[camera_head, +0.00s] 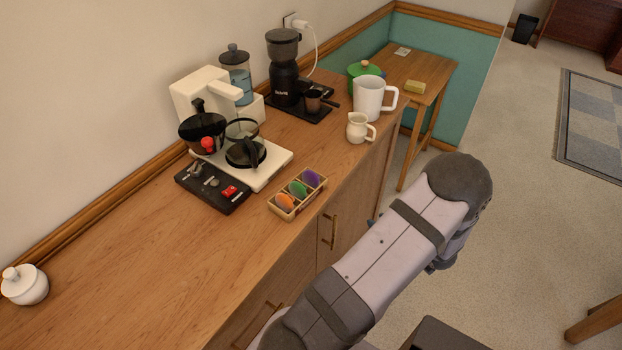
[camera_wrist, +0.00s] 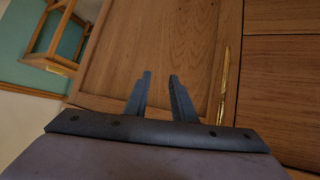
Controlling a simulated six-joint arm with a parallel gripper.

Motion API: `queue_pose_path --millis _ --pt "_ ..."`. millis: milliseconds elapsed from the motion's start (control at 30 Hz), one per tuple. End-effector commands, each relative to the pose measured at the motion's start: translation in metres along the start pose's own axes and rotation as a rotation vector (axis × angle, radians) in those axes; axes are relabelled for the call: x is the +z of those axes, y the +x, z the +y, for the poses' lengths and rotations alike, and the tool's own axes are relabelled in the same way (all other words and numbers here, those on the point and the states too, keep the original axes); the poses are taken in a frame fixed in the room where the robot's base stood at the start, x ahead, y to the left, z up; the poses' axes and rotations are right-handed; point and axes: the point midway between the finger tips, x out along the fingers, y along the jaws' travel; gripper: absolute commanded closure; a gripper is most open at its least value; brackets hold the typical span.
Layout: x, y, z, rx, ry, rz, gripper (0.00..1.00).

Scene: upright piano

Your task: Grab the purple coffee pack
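The purple coffee pack (camera_head: 311,178) stands in the far-right compartment of a small wooden box (camera_head: 287,213) on the counter. A green pack (camera_head: 298,189) is in the middle compartment and an orange pack (camera_head: 285,202) in the near-left one. No coffee pack shows in the wrist view.
A coffee maker (camera_head: 262,171) and a black tool tray (camera_head: 215,187) stand left of the box. A cream jug (camera_head: 357,128) and white pitcher (camera_head: 369,99) stand beyond it. The cabinet (camera_wrist: 130,45) has a brass handle (camera_wrist: 224,85). The near counter (camera_head: 150,265) is mostly clear.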

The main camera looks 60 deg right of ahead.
Motion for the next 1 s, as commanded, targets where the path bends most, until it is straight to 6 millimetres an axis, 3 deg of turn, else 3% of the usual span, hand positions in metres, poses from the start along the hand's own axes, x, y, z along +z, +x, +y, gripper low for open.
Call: queue_pose_path --millis 100,200,400,633,1000 --pt "-0.051 -0.008 -0.030 -0.146 -0.053 0.200 0.77" --pt "-0.086 -0.024 -0.059 -0.271 -0.059 0.345 0.77" --pt "-0.129 -0.058 -0.091 -0.429 -0.011 0.542 0.77" --pt "-0.149 -0.075 -0.095 -0.480 0.049 0.633 0.77" --pt "-0.160 -0.062 -0.103 -0.482 0.058 0.626 0.77"
